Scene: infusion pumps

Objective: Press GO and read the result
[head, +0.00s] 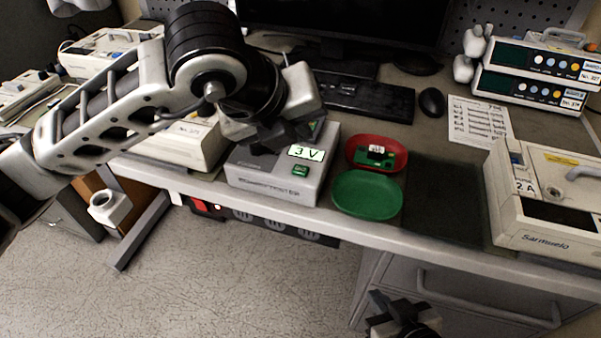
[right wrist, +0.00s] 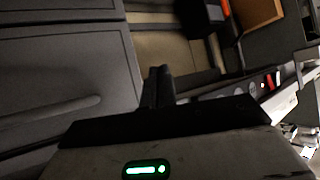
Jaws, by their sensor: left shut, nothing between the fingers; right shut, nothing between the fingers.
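The tester (head: 270,178) is a grey box near the front edge of the desk. Its lit display (head: 305,153) reads "3 V". A green GO button (head: 300,170) sits just below the display. My left gripper (head: 285,135) is shut and empty, above the back left part of the tester, and its arm hides part of the tester top. I cannot tell if it touches the tester. My right gripper (head: 395,310) is shut and empty, low in front of the desk drawers. Its closed fingers also show in the right wrist view (right wrist: 158,85).
A red dish (head: 356,143) holds a green circuit board (head: 372,158); an empty green dish (head: 366,195) is in front. A pump (head: 550,232) stands at right, stacked pumps (head: 530,75) behind. Keyboard (head: 365,97), mouse (head: 432,102) and a printed sheet (head: 480,122) lie at the back.

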